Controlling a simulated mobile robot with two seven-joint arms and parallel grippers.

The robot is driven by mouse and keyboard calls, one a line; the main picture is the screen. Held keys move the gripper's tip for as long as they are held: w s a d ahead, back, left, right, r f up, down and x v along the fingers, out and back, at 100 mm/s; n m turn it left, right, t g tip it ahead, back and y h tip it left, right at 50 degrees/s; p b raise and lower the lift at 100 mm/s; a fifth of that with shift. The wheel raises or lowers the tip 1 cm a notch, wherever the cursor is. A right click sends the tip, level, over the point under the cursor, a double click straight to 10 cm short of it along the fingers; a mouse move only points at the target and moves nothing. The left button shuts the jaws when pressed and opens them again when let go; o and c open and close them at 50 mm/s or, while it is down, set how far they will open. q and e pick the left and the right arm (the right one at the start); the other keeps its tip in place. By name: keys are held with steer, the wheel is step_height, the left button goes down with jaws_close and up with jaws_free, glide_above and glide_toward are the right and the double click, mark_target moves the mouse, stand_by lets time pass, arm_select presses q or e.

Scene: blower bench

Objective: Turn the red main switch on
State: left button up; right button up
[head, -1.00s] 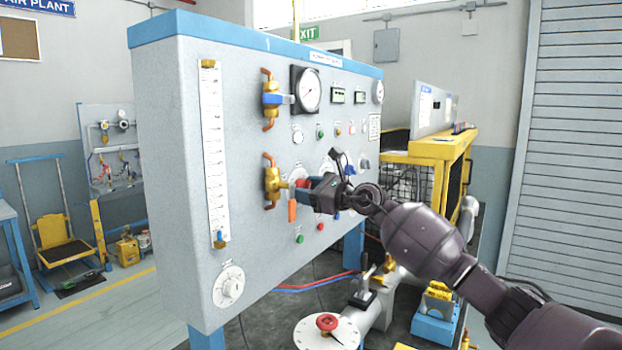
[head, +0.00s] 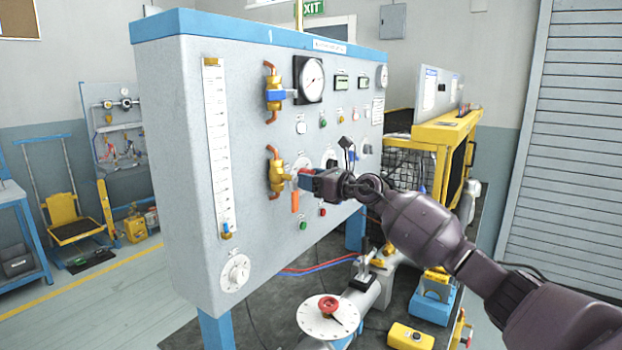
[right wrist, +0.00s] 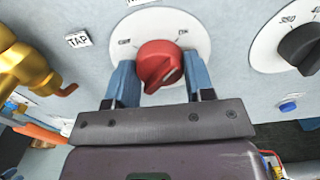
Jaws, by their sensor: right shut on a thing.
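The red main switch (right wrist: 158,65) is a round red knob on a white dial plate, on the front of the grey panel (head: 255,130). My right gripper (head: 305,180) reaches it from the right. In the right wrist view, my right gripper's blue fingers (right wrist: 160,80) stand on either side of the knob and are shut on it. Small marks show on the dial left and right above the knob, too blurred to read surely. In the head view the gripper hides most of the knob and dial. My left gripper is not in view.
A brass valve with an orange handle (head: 295,201) sits just left of the switch. A second dial with a black knob (right wrist: 300,47) is to its right. A yellow-framed unit (head: 440,133) stands behind.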

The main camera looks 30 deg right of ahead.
steer(key=o, duration=0.9)
steer(key=shift+b+v, duration=1)
steer(key=shift+v, duration=4.45)
steer(key=shift+f, duration=0.1)
